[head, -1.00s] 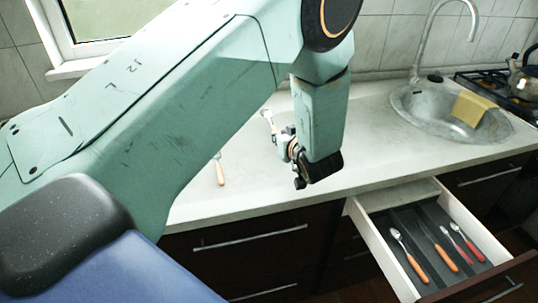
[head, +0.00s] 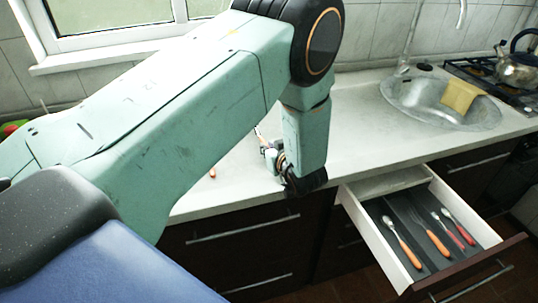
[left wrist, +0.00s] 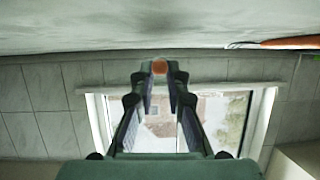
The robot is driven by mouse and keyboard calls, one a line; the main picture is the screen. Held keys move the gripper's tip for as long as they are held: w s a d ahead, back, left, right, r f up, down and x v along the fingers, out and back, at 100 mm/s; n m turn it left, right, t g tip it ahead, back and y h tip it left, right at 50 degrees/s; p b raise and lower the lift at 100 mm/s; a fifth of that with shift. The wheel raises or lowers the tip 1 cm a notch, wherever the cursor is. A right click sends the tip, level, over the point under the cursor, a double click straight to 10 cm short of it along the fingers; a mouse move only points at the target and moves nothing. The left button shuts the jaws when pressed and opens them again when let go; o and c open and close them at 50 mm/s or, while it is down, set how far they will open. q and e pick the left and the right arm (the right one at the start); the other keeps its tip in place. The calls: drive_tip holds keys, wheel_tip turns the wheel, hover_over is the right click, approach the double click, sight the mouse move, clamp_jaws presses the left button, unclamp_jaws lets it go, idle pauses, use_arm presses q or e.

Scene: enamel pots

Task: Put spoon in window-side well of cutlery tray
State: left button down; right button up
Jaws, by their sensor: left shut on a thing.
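My left gripper (head: 270,158) is above the counter, left of the open drawer. It is shut on a spoon (head: 260,135), whose pale metal end shows beside the fingers. In the left wrist view the orange handle end of the spoon (left wrist: 159,66) sits between the fingertips of my left gripper (left wrist: 160,76). The dark cutlery tray (head: 378,210) lies in the open drawer. Its left well, on the window side, holds an orange-handled spoon (head: 404,245). Orange-handled (head: 436,240) and red-handled (head: 465,232) pieces lie farther right. My right gripper is out of view.
Another orange-handled piece lies on the counter (head: 355,130); its handle end (head: 212,173) shows below my arm. The drawer (head: 360,225) sticks out past the counter edge. A sink (head: 440,105) with a yellow cloth (head: 460,97) and a kettle (head: 517,68) are at the right.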

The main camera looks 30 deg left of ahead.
use_arm(q)
drive_tip(key=shift+f, duration=1.15)
drive_tip(key=shift+f, duration=0.2)
drive_tip(key=c, duration=1.3)
unclamp_jaws()
drive_tip(key=shift+c, duration=0.2)
drive_tip(key=v, duration=0.4)
drive_tip(key=r+v, duration=0.1)
drive_tip(key=v, duration=0.2)
drive_tip(key=shift+w, duration=0.2)
drive_tip(key=shift+s+d+r+p, duration=0.1)
drive_tip(key=shift+s+d+p, duration=0.1)
drive_tip(key=shift+d+p, duration=0.1)
